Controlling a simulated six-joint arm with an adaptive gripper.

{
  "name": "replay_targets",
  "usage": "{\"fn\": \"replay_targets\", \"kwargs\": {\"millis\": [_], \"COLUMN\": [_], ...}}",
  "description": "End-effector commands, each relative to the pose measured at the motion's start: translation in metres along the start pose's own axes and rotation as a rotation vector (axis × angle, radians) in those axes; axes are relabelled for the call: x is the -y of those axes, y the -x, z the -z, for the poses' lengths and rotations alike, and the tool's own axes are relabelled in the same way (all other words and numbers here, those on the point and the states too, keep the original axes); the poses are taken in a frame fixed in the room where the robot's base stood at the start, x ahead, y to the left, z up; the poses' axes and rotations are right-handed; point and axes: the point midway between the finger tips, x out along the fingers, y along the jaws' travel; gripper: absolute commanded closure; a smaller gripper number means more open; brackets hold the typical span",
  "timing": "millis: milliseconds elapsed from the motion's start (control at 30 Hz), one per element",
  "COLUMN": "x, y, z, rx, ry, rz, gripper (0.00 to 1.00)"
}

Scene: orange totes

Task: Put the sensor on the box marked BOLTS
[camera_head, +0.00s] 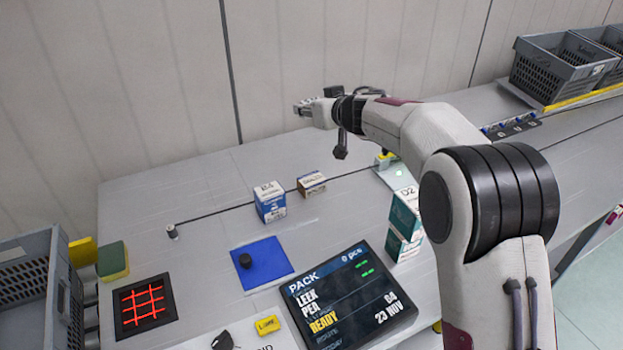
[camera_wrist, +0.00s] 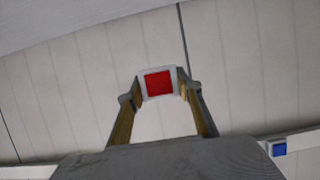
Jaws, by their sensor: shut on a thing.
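My gripper (camera_head: 303,108) is raised above the far side of the table, pointing left. In the wrist view its two fingers (camera_wrist: 159,90) are shut on a small whitish block with a red square face, which I take to be the sensor (camera_wrist: 158,83). The sensor is hard to make out in the head view. A blue-and-white box (camera_head: 270,203) stands on the table below my gripper. A smaller brown-and-white box (camera_head: 311,184) is to its right. Their print is too small to read, so I cannot tell which is marked BOLTS.
Teal-and-white boxes (camera_head: 404,222), the upper one marked D2, stand near my arm. A blue mat (camera_head: 262,262) with a black knob, a display (camera_head: 347,299) and a red-lined black panel (camera_head: 144,306) lie in front. Grey crates (camera_head: 565,68) stand at far right. Free table lies around the two small boxes.

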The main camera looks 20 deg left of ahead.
Motion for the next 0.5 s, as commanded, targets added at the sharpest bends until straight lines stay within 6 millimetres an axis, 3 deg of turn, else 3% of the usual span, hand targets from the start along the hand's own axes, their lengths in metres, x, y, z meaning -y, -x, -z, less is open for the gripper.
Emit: {"fn": "replay_targets", "kwargs": {"millis": [500], "x": [0.0], "y": [-0.014], "z": [-0.033], "rx": [0.002], "ry": [-0.002], "rz": [0.0], "gripper": [0.87]}}
